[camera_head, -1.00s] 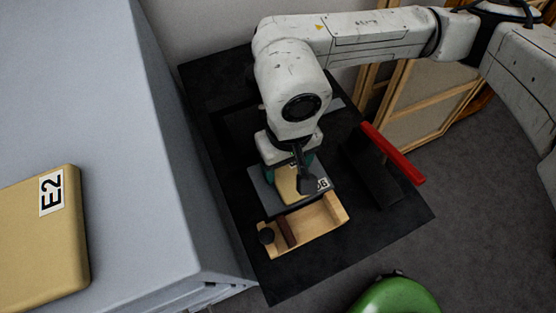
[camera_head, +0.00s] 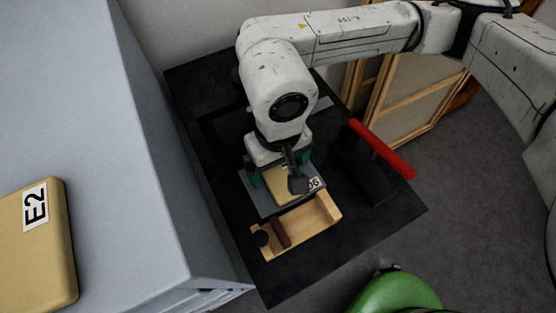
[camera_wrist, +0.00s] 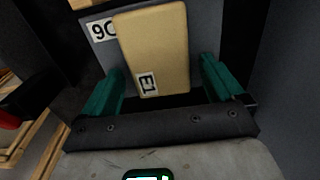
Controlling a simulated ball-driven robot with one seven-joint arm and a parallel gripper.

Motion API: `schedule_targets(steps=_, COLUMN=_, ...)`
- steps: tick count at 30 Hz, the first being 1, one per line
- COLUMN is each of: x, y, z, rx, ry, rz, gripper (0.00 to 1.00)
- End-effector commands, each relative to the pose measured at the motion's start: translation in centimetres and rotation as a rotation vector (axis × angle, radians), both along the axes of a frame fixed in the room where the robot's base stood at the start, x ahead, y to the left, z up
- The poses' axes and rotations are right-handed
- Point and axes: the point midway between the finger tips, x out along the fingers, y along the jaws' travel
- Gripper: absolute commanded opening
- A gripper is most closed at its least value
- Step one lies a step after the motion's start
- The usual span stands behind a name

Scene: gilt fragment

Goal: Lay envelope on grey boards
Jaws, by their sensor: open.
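A tan envelope labelled E1 (camera_wrist: 155,45) lies on the grey boards (camera_wrist: 95,12), whose label shows beside it in the wrist view. In the head view the envelope (camera_head: 280,190) is partly hidden by my wrist, and the boards (camera_head: 258,200) show around it. My gripper (camera_head: 280,174) is over the near part of the boards. Its teal fingers (camera_wrist: 163,88) are open, one on each side of the envelope, with visible gaps. I cannot tell how high the fingertips are above the boards.
A wooden tray (camera_head: 322,224) with a dark bar sits in front of the boards on a black table (camera_head: 360,225). A red bar (camera_head: 382,150) lies to the right. Another tan piece labelled E2 (camera_head: 40,255) rests on the grey cabinet (camera_head: 100,130). A green rounded object (camera_head: 400,295) stands below the table.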

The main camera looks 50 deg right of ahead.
Motion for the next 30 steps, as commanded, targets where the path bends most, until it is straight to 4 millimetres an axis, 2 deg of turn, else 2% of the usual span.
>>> schedule_targets(steps=5, x=0.1, y=-0.1, z=2.2, rx=-0.003, ry=-0.004, rz=0.002, gripper=0.94)
schedule_targets(steps=12, x=0.1, y=-0.1, z=7.3, rx=-0.004, ry=-0.004, rz=0.002, gripper=0.94)
schedule_targets(steps=18, x=0.1, y=-0.1, z=10.6, rx=-0.002, ry=-0.003, rz=0.000, gripper=0.94)
schedule_targets(steps=24, x=0.0, y=0.0, z=12.0, rx=0.000, ry=-0.001, rz=0.000, gripper=0.94)
schedule_targets(steps=30, x=0.0, y=0.0, z=12.2, rx=0.000, ry=0.000, rz=0.000, gripper=0.94)
